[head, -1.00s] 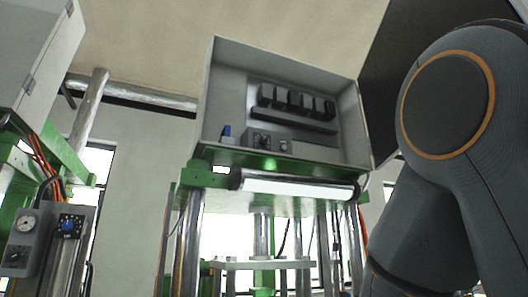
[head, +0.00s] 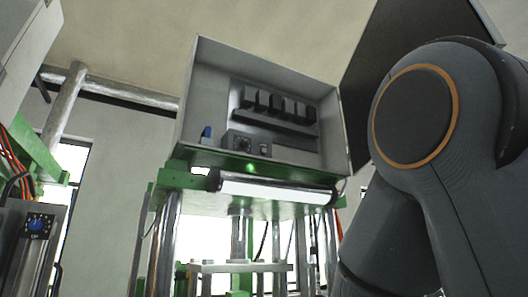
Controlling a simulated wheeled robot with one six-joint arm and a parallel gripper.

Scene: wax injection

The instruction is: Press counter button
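An open grey control box (head: 200,105) sits on top of a green-framed machine in the middle of the head view. Inside it are a row of dark blocks (head: 275,103), a small panel with a dial (head: 238,142) and a small blue part (head: 206,133). A green light (head: 249,167) shows near its lower edge. I cannot tell which part, if any, is the counter button. My arm fills the right side of the view, with no contact with the box visible. My gripper is outside the view.
The machine's green top plate (head: 168,178) carries a white roller (head: 275,189), with metal posts below. Another machine stands at the left, with a blue knob (head: 37,224) and orange cables (head: 12,155). A dark panel (head: 385,70) stands open beside the box.

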